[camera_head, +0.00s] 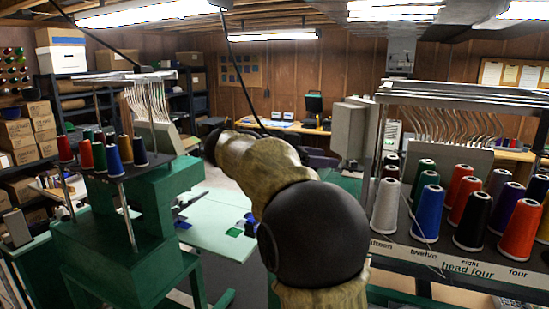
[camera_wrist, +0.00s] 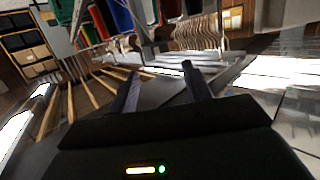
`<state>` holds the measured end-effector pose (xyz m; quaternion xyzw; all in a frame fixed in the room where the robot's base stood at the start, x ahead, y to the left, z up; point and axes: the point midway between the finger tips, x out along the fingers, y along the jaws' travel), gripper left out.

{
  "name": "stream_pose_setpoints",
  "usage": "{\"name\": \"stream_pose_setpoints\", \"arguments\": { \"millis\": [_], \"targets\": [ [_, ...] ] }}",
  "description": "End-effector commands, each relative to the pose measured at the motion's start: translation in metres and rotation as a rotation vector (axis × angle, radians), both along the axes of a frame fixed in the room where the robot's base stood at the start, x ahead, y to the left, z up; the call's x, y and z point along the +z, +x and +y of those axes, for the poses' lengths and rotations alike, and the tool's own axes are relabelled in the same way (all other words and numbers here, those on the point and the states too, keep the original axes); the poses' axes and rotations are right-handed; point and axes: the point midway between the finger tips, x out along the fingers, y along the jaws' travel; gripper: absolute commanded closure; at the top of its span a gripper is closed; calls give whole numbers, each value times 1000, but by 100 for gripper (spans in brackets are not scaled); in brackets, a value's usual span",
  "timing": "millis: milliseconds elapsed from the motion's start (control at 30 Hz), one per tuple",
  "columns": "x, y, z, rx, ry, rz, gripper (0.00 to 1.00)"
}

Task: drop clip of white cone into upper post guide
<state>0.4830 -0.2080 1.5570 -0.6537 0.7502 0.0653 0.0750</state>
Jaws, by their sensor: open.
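The white cone (camera_head: 385,207) stands upright at the front left of the right-hand cone rack. A metal rail with guides (camera_head: 470,95) runs above that rack, with pale threads hanging from it. I cannot tell which part is the upper post guide, and I cannot make out the clip. My gripper (camera_wrist: 159,66) is open in the wrist view, its two dark fingers apart with nothing seen between them. That view is tilted; coloured cones and a row of pale curved threads appear beyond the fingertips. My gripper does not show in the head view, where my arm fills the middle.
Blue, black, red and other cones (camera_head: 428,214) crowd the rack (camera_head: 440,262) right of the white cone. A second green machine (camera_head: 150,215) with cones stands at left. A pale green table (camera_head: 213,215) lies between. Shelves and boxes (camera_head: 30,135) line the left wall.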

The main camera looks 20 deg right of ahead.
Motion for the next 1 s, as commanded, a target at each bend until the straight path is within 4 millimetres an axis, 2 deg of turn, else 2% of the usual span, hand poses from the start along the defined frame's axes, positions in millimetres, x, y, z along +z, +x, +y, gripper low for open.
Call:
{"name": "stream_pose_setpoints", "arguments": {
  "millis": [100, 500, 700, 1000],
  "targets": [
    [2, 5, 25, 5, 0, -2, 51],
    [18, 15, 97, 2, 0, 0, 51],
    [22, 16, 111, -1, -1, 1, 51],
    [22, 15, 111, -1, -1, 1, 51]
  ]
}}
